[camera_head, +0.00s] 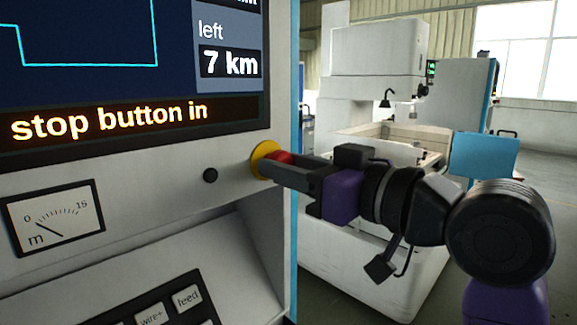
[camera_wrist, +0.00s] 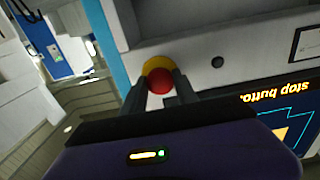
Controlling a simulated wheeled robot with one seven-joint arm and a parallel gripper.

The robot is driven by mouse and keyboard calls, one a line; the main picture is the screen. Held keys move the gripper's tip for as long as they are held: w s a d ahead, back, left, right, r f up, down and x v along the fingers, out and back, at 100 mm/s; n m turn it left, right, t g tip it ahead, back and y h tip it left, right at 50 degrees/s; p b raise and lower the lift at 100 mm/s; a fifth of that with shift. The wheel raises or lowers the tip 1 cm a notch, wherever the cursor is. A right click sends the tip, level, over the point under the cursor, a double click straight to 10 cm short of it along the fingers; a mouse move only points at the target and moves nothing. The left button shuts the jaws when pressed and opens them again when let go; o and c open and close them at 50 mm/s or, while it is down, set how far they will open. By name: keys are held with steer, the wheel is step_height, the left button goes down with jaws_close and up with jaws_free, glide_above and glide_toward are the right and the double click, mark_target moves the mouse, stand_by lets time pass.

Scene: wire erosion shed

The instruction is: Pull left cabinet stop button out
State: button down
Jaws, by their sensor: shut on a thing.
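The red stop button (camera_head: 279,160) sits in a yellow ring (camera_head: 262,161) on the right of the cabinet's front panel. My gripper (camera_head: 287,167) reaches it from the right and is shut on the button, with its fingers on either side. In the wrist view the red button (camera_wrist: 160,82) shows between the two dark fingertips (camera_wrist: 163,88), with the yellow ring (camera_wrist: 157,64) behind it. The cabinet's screen (camera_head: 110,120) reads "stop button in". The fingers hide part of the button.
A small black knob (camera_head: 210,175) is left of the button. A gauge (camera_head: 57,218) and a keypad (camera_head: 165,307) with "wire+" and "feed" keys are lower left. A white machine (camera_head: 370,60) stands behind my arm. Open floor shows at the right.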

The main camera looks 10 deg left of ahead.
steer(key=shift+d, duration=0.1)
stand_by(0.5)
steer(key=shift+s+d, duration=0.35)
steer(key=shift+d, duration=0.05)
steer(key=c, duration=0.9)
jaws_free()
steer(key=shift+c, duration=0.2)
steer(key=b+v, duration=0.1)
steer(key=v, duration=0.7)
